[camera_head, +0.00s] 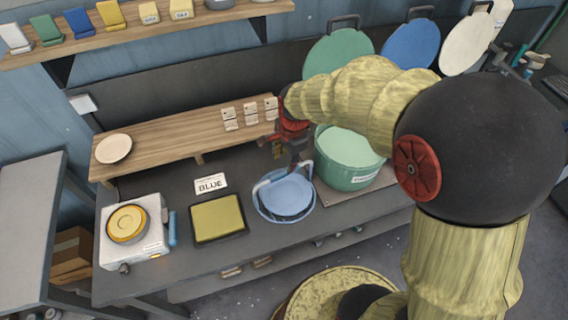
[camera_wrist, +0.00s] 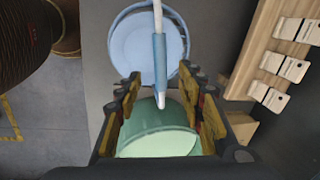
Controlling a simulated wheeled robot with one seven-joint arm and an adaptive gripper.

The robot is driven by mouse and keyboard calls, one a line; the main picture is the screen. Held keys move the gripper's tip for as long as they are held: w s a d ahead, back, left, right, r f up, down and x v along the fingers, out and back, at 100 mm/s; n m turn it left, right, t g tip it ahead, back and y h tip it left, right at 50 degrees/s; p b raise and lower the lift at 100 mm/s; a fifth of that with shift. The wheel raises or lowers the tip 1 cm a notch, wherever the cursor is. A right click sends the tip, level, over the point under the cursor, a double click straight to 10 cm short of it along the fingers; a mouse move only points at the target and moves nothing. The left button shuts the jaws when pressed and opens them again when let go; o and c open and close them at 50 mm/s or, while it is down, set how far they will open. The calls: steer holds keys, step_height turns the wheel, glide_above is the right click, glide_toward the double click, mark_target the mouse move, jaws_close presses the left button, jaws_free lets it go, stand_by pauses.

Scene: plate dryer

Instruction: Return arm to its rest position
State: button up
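My gripper (camera_head: 293,158) hangs over the counter between the blue vessel (camera_head: 285,196) and the green pot (camera_head: 345,176). In the wrist view my gripper (camera_wrist: 161,92) has its two fingers spread apart. The blue vessel (camera_wrist: 130,42) lies beyond the fingertips there. A handle with a blue grip (camera_wrist: 160,62) shows in the gap between the fingers, and no finger visibly presses on it. The green pot (camera_wrist: 160,143) shows below, partly behind the fingers. My arm reaches in from the right in the head view.
A wooden rack (camera_head: 175,142) with a pale plate (camera_head: 113,149) stands behind. A white device (camera_head: 148,240), a yellow pad (camera_head: 218,218) and a "BLUE" card (camera_head: 210,184) lie left of the vessel. Green, blue and cream round panels (camera_head: 410,44) stand at the back right.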

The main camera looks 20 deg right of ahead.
steer(key=shift+r, duration=0.3)
steer(key=s+r+n+t+b, duration=0.1)
steer(key=s+r+n+b, duration=0.2)
steer(key=s, duration=0.7)
steer(key=s+r+n+t+b, duration=0.2)
steer(key=s+r+n+b, duration=0.2)
steer(key=s+r+n, duration=0.3)
steer(key=shift+s+d+r+n, duration=0.25)
steer(key=shift+s+n, duration=1.2)
steer(key=shift+n, duration=1.35)
